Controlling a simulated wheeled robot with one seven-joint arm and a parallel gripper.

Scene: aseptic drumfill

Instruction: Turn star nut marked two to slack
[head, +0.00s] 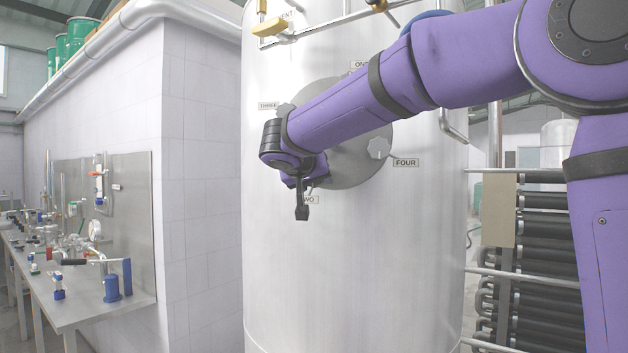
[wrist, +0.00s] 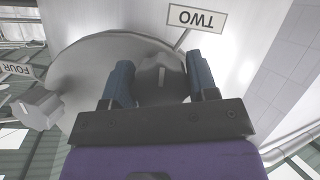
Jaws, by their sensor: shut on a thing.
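The star nut marked two (wrist: 160,78) is a grey lobed knob on the round plate of the tank. In the wrist view it sits between the two blue-grey fingers of my gripper (wrist: 162,85), which is shut on it. Its label TWO (wrist: 197,18) shows upside down in the wrist view, and partly in the head view (head: 309,200). In the head view my purple arm reaches across the plate (head: 360,165), and my wrist hides the nut and my fingers.
Star nut four (head: 378,148) with its label (head: 405,162) is at the plate's right. Star nut three (head: 285,109) is at the upper left, close to my arm. Label ONE (head: 359,65) is above my arm. A bench (head: 80,312) with fittings stands at the left.

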